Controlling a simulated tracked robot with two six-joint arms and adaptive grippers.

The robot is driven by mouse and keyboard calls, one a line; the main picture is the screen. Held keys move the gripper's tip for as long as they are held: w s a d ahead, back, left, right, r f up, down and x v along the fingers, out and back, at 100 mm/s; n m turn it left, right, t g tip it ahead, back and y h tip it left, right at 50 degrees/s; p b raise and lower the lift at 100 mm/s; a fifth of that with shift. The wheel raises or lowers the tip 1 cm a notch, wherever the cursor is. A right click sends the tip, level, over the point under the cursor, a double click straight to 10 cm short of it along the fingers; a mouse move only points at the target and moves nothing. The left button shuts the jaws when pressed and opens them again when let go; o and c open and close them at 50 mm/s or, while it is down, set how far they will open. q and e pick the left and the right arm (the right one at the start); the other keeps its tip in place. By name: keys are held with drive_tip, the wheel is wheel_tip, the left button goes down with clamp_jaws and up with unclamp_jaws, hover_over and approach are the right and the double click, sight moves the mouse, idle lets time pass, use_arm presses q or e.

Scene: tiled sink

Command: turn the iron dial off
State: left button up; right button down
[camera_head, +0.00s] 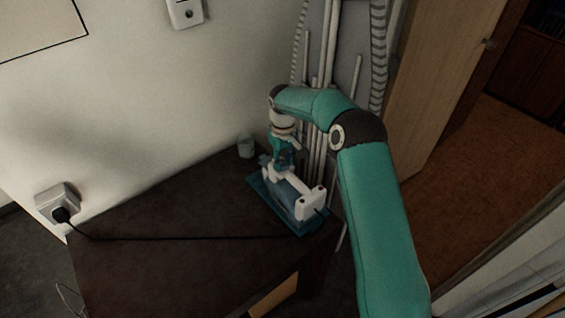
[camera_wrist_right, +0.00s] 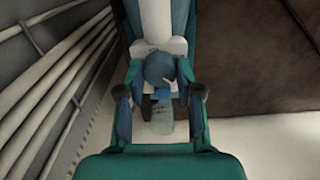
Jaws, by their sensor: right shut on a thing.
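The iron (camera_head: 291,198) sits on a blue base at the right end of the dark table, white and blue. Its round blue-grey dial (camera_wrist_right: 160,68) is at the middle of the right wrist view; I cannot make it out in the head view. My right gripper (camera_head: 283,166) reaches down onto the iron from above. In the right wrist view my right gripper (camera_wrist_right: 160,76) has one finger on each side of the dial and is shut on it. The dial's setting cannot be read. My left gripper is in neither view.
A glass (camera_head: 246,146) stands at the table's back edge by the wall. A black cord (camera_head: 170,239) runs across the dark table (camera_head: 170,205) to a wall socket (camera_head: 57,202). Pale pipes (camera_head: 322,100) rise behind the iron. The table's left part is otherwise clear.

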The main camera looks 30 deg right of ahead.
sight(283, 162)
drive_tip(key=n, duration=0.3)
drive_tip(key=shift+n, duration=2.3)
drive_tip(key=c, duration=0.7)
unclamp_jaws()
drive_tip(key=shift+c, duration=0.2)
wheel_tip(283, 162, up, 12)
